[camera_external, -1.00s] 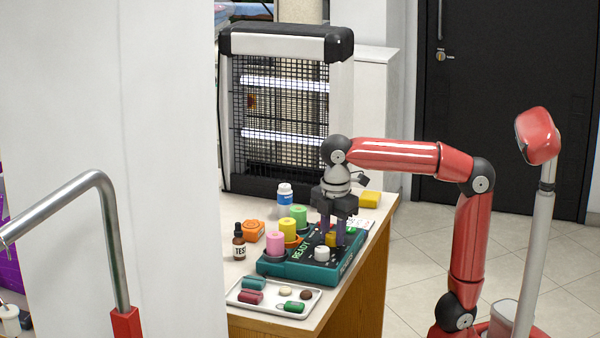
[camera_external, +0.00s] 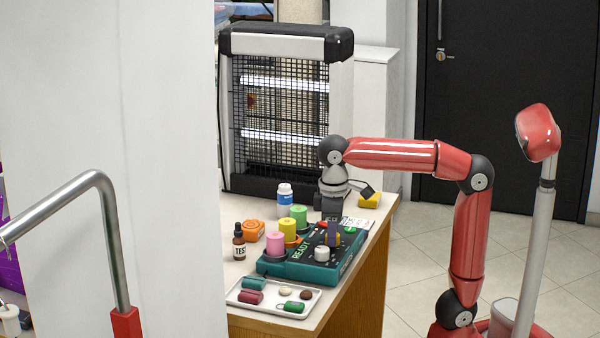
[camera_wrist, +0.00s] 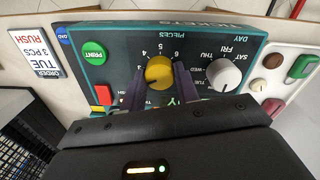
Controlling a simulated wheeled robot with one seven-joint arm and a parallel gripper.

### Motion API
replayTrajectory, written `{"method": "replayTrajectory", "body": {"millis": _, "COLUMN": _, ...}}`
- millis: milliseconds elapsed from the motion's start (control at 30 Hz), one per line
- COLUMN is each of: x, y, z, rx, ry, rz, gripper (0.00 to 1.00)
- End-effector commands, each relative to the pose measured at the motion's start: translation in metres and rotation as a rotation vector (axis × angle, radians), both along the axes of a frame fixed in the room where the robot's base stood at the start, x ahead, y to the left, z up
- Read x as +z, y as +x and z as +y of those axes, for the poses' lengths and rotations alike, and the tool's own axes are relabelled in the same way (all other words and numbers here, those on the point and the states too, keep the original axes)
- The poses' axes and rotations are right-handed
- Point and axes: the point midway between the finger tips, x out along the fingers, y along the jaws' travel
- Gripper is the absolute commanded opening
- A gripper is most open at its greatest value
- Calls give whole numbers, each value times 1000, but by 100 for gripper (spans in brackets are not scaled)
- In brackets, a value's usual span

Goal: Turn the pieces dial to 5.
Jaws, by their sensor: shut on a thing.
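The green ticket machine (camera_external: 300,268) sits on the counter. Its yellow pieces dial (camera_wrist: 158,68) shows in the wrist view beside the word PIECES, with the numbers 3, 4, 5 and 6 visible around its far side. I cannot clearly make out which number its mark points at. My gripper (camera_external: 333,240) reaches down from above and is shut on this dial, one dark finger on each side in the wrist view. The white day dial (camera_wrist: 224,74) stands to the right of the fingers, apart from them; it also shows in the external view (camera_external: 322,253).
A green PRINT button (camera_wrist: 94,53) and a red button (camera_wrist: 103,95) are left of the dial. Pink, yellow and green spools (camera_external: 275,242) stand at the machine's back. A tray (camera_external: 240,298) with small items lies in front. A dropper bottle (camera_external: 239,242) stands left.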

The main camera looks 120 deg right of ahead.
Motion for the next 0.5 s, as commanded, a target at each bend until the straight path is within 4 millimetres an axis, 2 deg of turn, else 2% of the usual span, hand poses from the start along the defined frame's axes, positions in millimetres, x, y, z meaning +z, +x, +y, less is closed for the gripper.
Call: {"method": "replayTrajectory", "body": {"millis": 500, "x": 0, "y": 0, "z": -1, "rx": -489, "ry": 0, "rz": -2, "gripper": 8}}
